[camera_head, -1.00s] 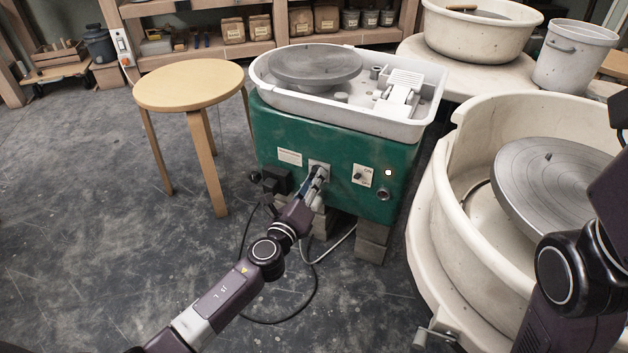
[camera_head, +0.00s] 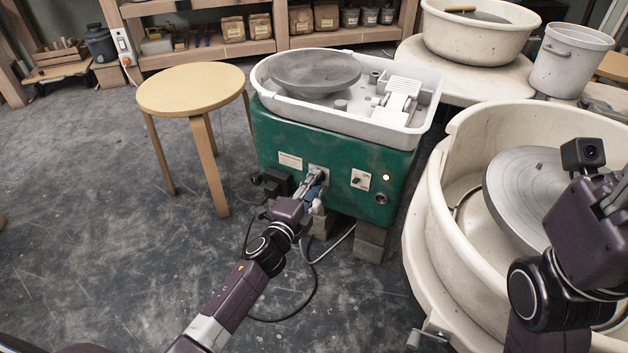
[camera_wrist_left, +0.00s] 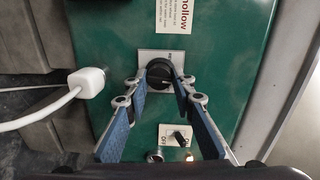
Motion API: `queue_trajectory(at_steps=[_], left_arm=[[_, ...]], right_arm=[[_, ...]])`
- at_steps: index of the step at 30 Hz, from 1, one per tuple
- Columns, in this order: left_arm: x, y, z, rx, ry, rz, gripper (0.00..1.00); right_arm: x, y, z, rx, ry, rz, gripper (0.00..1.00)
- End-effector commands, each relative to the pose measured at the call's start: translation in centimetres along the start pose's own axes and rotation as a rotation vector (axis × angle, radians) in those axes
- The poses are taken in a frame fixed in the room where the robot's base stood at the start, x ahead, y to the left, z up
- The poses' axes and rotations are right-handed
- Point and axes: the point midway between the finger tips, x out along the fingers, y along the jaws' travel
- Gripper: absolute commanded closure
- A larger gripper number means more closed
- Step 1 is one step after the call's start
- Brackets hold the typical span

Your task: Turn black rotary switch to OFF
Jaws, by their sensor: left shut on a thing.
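The black rotary switch (camera_wrist_left: 159,72) is a round knob on a pale plate on the green front of the pottery wheel (camera_head: 340,150). In the left wrist view the two fingers of my left gripper (camera_wrist_left: 160,84) are shut on its sides. In the head view my left gripper (camera_head: 315,185) reaches the green panel and largely hides the knob. The plate's lettering is too small to read. My right gripper (camera_head: 615,190) is at the right edge, partly cut off, away from the switch; its fingers are unclear.
A small ON/OFF toggle plate (camera_head: 360,180) and a glowing lamp (camera_head: 386,178) sit right of the switch. A white plug (camera_wrist_left: 87,82) is nearby. A wooden stool (camera_head: 192,90) stands left, a large cream basin wheel (camera_head: 440,230) right. Floor at left is clear.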

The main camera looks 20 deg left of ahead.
Motion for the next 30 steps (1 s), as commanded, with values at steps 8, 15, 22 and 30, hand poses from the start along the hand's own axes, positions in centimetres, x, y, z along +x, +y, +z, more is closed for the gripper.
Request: queue_trajectory(at_steps=[8,15,22,30], left_arm=[[-0.03,-0.06,0.12,-0.097,0.004,0.006,1.00],[-0.02,0.01,0.12,-0.118,0.005,0.007,1.00],[-0.02,0.03,0.12,-0.118,0.005,0.007,1.00],[-0.02,0.03,0.10,-0.118,0.005,0.007,0.59]], right_arm=[[-0.48,0.20,0.34,0.004,-0.025,0.011,0.60],[-0.78,0.21,0.54,0.005,-0.038,0.013,0.60],[-0.79,0.19,0.52,0.005,-0.037,0.012,0.60],[-0.75,0.19,0.49,0.005,-0.036,0.012,0.60]])
